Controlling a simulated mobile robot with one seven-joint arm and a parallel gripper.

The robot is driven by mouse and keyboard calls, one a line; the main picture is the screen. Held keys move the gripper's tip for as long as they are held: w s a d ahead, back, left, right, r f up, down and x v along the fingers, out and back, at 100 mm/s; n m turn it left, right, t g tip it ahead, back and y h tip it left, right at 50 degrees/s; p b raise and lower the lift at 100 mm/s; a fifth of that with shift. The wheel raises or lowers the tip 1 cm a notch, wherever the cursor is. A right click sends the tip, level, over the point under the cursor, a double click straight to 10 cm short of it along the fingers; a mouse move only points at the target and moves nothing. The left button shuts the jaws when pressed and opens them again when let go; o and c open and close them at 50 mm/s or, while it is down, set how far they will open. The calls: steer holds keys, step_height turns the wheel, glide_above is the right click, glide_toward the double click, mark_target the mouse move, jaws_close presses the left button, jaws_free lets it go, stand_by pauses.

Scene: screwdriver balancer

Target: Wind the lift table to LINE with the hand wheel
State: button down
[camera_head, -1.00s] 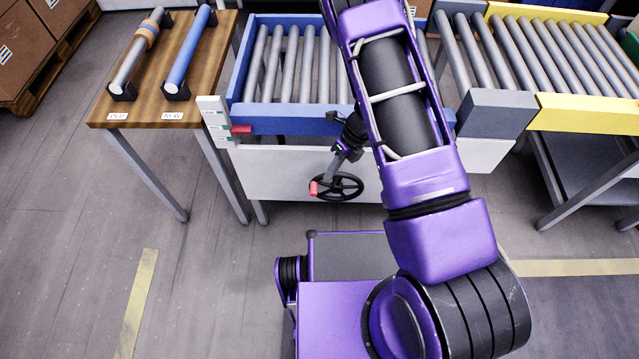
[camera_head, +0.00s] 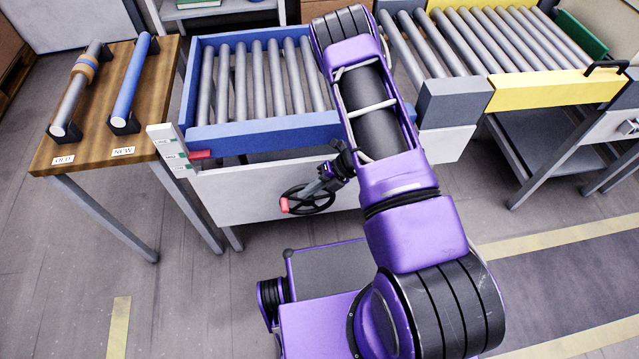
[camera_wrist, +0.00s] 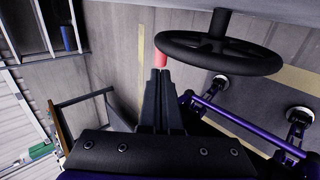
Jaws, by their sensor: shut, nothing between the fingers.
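The lift table is a blue-framed roller bed (camera_head: 265,135) with a white front panel, seen in the head view. The black hand wheel (camera_head: 318,207) is on its front. The wheel's red handle (camera_head: 284,204) points left. A white scale post (camera_head: 170,150) at the table's left corner carries several labels, LINE at the top. The red pointer (camera_head: 200,154) is beside the middle label, below LINE. My gripper (camera_wrist: 160,73) is shut and empty, its tips at the end of the red handle (camera_wrist: 160,61) in the wrist view. I cannot tell whether they touch. The wheel (camera_wrist: 220,52) is just right of them.
A wooden bench (camera_head: 95,150) at left holds a worn grey roller (camera_head: 75,95) over OLD and a blue roller (camera_head: 135,75) over NEW. A yellow-edged conveyor (camera_head: 545,92) stands at right. The floor in front of the bench is clear.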

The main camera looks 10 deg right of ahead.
mark_target(286, 206)
steer(key=x, duration=0.5)
steer(key=shift+a, duration=0.1)
stand_by(0.3)
steer(key=shift+a+f+h, duration=0.4)
steer(key=shift+a+h, duration=0.3)
steer(key=shift+h, duration=0.4)
steer(key=shift+a+f+h, duration=0.55)
steer(key=shift+f+h, duration=0.05)
steer(key=shift+h, duration=0.5)
steer(key=shift+a+f+h, duration=0.35)
steer(key=shift+f+h, duration=0.3)
steer(key=shift+h, duration=0.35)
steer(key=shift+f, duration=0.35)
steer(key=shift+a+f, duration=0.1)
